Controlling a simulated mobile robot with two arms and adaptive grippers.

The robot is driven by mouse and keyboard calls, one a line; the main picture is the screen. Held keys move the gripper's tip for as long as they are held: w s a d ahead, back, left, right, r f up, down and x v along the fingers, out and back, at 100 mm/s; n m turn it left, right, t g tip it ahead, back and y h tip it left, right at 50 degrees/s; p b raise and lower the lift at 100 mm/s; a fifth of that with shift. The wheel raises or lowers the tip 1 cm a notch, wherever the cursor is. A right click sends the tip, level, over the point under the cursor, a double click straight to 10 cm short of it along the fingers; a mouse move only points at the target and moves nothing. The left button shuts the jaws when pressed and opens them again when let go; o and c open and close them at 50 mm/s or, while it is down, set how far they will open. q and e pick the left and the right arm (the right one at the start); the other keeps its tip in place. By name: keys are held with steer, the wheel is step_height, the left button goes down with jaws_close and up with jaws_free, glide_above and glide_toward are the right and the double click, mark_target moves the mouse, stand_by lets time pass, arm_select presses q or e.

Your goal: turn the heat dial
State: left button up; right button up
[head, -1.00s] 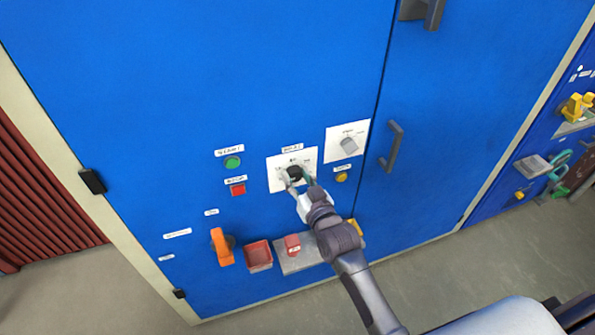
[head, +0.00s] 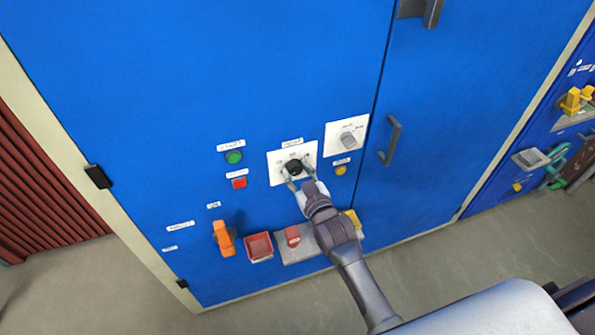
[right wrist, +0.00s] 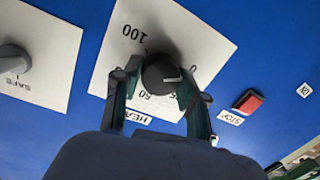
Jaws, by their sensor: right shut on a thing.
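The heat dial is a round black knob (head: 294,167) on a white scale plate (head: 275,171) on the blue cabinet door. My right gripper (head: 298,174) is at the dial, with one finger on each side of the knob. In the right wrist view the gripper (right wrist: 160,84) is shut on it. My left gripper is not in view.
A grey selector (head: 348,140) on another white plate sits right of the dial. A green button (head: 234,157) and a red button (head: 239,183) are to its left. An orange handle (head: 223,239), red tray (head: 259,246) and red block (head: 292,236) are below. A door handle (head: 390,141) stands out at right.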

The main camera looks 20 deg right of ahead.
steer(key=o, duration=1.1)
steer(key=shift+o, duration=0.2)
steer(key=s+d+r, duration=0.1)
steer(key=s, duration=1.1)
